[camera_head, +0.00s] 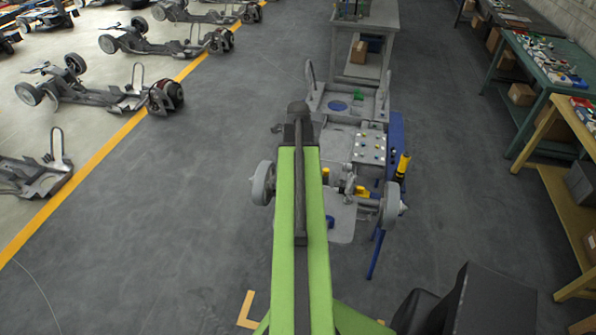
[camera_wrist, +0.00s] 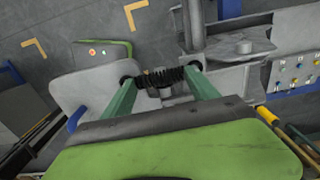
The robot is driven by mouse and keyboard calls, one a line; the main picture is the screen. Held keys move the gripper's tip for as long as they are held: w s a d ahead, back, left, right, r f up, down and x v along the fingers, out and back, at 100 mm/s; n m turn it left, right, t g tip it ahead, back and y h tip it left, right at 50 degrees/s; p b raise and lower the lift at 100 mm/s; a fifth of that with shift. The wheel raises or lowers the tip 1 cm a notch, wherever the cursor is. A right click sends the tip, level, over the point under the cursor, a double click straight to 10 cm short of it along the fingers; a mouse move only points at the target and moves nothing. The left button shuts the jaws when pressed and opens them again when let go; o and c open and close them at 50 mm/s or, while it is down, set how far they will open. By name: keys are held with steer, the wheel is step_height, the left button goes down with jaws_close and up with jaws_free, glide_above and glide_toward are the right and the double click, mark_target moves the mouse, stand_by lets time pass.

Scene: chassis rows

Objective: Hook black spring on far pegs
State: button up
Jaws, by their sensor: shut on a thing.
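In the wrist view, my gripper (camera_wrist: 161,76) has two green fingers with dark tips, set wide apart. The black spring (camera_wrist: 166,75) spans between the two tips, its coils held lengthwise across the gap. A short grey post (camera_wrist: 166,91) shows close by the spring; I cannot tell whether they touch. The same plate is in the head view (camera_head: 368,148), right of my green arm. The arm hides my gripper and the spring there. I cannot tell which pegs are the far ones.
The grey chassis (camera_head: 343,211) with wheels lies under and beside my arm. A blue stand (camera_head: 395,130) and a yellow-black cylinder (camera_head: 402,166) are at its right. A grey table (camera_head: 386,25) stands behind. The floor at left is clear up to the yellow line.

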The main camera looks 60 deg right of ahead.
steer(key=shift+f, duration=0.3)
steer(key=o, duration=1.5)
steer(key=shift+c, duration=0.2)
step_height(320, 180, up, 12)
steer(key=p, duration=1.1)
steer(key=shift+p, duration=0.35)
